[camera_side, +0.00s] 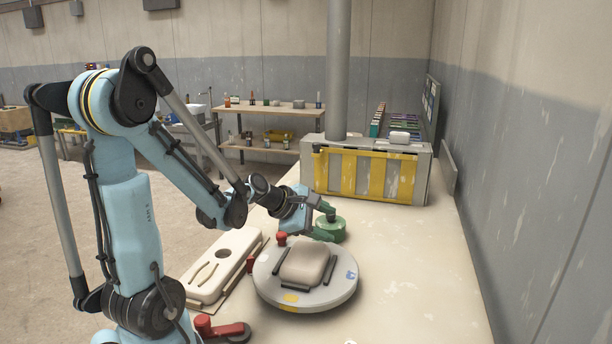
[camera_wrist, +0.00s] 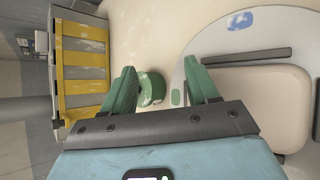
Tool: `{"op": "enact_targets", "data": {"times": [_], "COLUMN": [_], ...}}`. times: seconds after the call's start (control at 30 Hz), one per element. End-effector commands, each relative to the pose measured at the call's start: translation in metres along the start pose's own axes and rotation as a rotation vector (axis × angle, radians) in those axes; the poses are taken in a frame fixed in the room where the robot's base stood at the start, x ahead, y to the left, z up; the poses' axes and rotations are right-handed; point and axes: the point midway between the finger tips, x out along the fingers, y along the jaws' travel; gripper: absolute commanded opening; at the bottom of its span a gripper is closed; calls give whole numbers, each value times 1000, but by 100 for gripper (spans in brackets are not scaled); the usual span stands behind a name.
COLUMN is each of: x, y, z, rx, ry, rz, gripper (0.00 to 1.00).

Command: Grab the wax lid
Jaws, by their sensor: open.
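A round green pot (camera_side: 334,229) stands on the bench behind the grey turntable. Its top is green too and partly hidden by my gripper in the side view, so I cannot clearly tell a separate wax lid on it. My gripper (camera_side: 325,221) is open and empty close to the pot. In the wrist view the green pot (camera_wrist: 152,90) shows between the two green fingers of my gripper (camera_wrist: 160,76), nearer the left finger, which covers part of it. I cannot tell how far beyond the fingertips it is.
The turntable (camera_side: 336,290) carries a beige block (camera_side: 305,263) and dark bars. A cream tray (camera_side: 205,289) and red-handled pieces (camera_side: 203,325) lie to the left. A grey box with a yellow frame (camera_side: 365,174) stands behind. The bench's right side (camera_side: 430,270) is clear.

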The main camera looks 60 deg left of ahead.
Motion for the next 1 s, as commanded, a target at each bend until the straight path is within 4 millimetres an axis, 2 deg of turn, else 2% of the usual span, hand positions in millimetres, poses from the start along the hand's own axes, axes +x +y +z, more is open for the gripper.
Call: {"op": "enact_targets", "data": {"times": [0.03,0.2,0.4,0.57,0.9,1.0], "x": [0,-3,-11,-8,40,49], "y": [9,30,44,47,61,63], "z": [-16,-58,-92,-98,-96,-96], "rx": [-134,-552,-870,-942,-938,-937], "ry": [-5,-58,-129,-150,-150,-149], "rz": [38,150,237,253,250,250], "gripper": [59,59,59,59,59,59]}}
